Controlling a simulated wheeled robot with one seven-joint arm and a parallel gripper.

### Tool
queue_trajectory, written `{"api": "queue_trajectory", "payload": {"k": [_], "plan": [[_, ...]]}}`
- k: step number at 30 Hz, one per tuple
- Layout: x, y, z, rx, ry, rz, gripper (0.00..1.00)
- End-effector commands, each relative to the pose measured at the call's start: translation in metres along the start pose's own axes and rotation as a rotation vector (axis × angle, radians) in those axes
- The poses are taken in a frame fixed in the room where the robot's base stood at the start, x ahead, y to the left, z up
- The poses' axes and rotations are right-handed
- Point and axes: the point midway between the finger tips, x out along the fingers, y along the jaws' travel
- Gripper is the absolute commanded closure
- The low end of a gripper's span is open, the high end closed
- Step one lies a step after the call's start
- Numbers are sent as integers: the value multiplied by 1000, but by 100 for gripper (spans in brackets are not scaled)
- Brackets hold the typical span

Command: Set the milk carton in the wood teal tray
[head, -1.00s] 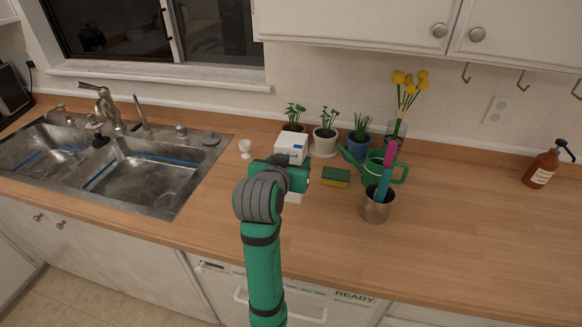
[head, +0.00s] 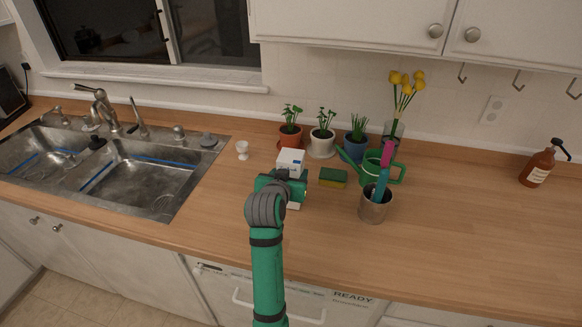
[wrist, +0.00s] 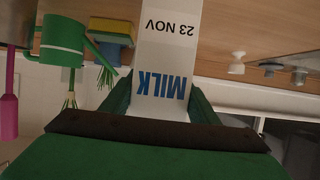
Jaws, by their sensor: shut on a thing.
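The milk carton (head: 290,160) is a white box with blue lettering. My gripper (head: 285,180) is shut on it, and the arm hides much of its middle. The carton looks upright, with its white lower part (head: 293,205) showing below the gripper. I cannot tell whether its base touches the counter. In the wrist view the carton (wrist: 165,50) sits between the two fingers (wrist: 160,105), with its "MILK" and "23 NOV" print upside down in the picture. I see no wood teal tray in either view.
A sponge (head: 333,177), a metal cup (head: 374,205) with utensils and a green watering can (head: 391,172) stand right of the carton. Potted plants (head: 322,143) line the back. A white egg cup (head: 242,150) and a sink (head: 140,180) lie left.

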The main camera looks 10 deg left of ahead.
Motion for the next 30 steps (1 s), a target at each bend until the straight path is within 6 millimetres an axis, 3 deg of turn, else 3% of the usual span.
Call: {"api": "queue_trajectory", "payload": {"k": [13, 14, 16, 26, 30], "plan": [[1, 0, 2, 1, 8, 0, 100], [2, 0, 5, 0, 2, 0, 41], [2, 0, 5, 0, 2, 0, 27], [1, 0, 3, 0, 2, 0, 27], [-11, 0, 2, 0, 3, -1, 27]]}}
